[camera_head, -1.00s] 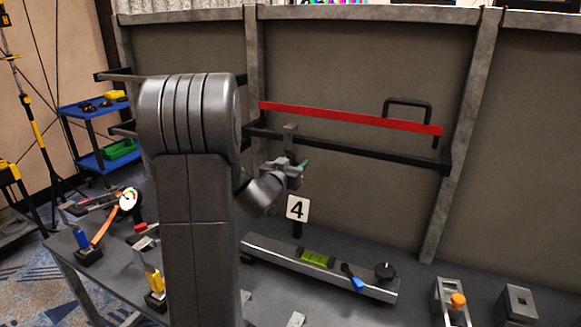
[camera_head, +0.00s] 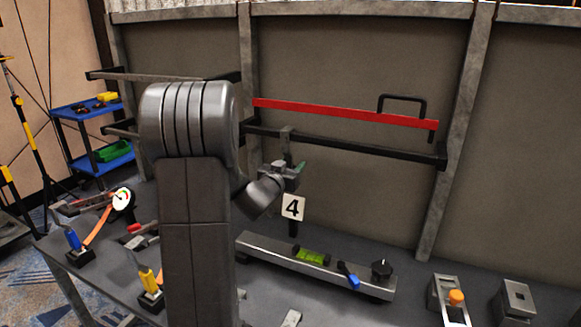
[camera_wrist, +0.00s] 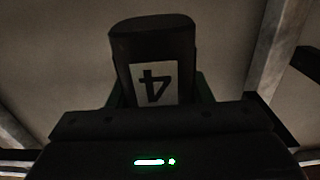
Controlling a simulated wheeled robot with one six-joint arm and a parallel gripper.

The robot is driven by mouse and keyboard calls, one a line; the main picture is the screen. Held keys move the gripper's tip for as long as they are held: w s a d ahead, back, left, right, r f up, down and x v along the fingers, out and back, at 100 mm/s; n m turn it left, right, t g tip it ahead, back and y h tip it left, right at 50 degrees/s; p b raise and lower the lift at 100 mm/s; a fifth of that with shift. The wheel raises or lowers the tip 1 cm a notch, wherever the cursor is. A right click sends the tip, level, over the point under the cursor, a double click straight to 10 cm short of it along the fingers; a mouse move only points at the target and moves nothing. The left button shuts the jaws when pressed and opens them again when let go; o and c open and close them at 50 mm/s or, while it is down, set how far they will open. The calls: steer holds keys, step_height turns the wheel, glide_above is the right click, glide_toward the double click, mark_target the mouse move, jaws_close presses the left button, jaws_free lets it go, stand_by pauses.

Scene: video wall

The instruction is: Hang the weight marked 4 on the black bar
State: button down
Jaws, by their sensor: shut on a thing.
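The weight marked 4 (camera_head: 293,207) shows its white number plate, with a dark part below it, under my gripper (camera_head: 291,172). A grey upright piece above the gripper (camera_head: 287,134) overlaps the black bar (camera_head: 360,149) near its left part; I cannot tell whether it rests on the bar or is in front of it. In the wrist view the weight (camera_wrist: 153,45) is a dark rounded body with an upside-down 4, between the green-edged fingers of my gripper, which is shut on it.
A red strip (camera_head: 345,113) runs above the black bar, with a black handle-shaped loop (camera_head: 402,104) at its right. Below are a grey beam with a green level (camera_head: 313,256), a blue-handled part (camera_head: 348,275) and metal blocks (camera_head: 515,301) on the bench. A blue cart (camera_head: 100,135) stands left.

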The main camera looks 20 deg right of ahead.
steer(key=c, duration=0.8)
jaws_free()
steer(key=shift+r, duration=0.15)
steer(key=shift+o, duration=0.8)
steer(key=shift+f, duration=0.2)
steer(key=b+v, duration=0.1)
steer(key=v, duration=1.3)
steer(key=shift+r, duration=0.15)
steer(key=shift+w, duration=0.15)
steer(key=p+x, duration=0.1)
steer(key=x, duration=1.3)
steer(key=shift+d, duration=0.1)
steer(key=shift+r+p, duration=0.5)
steer(key=shift+p, duration=0.05)
steer(key=shift+s+r, duration=0.2)
steer(key=shift+r, duration=0.25)
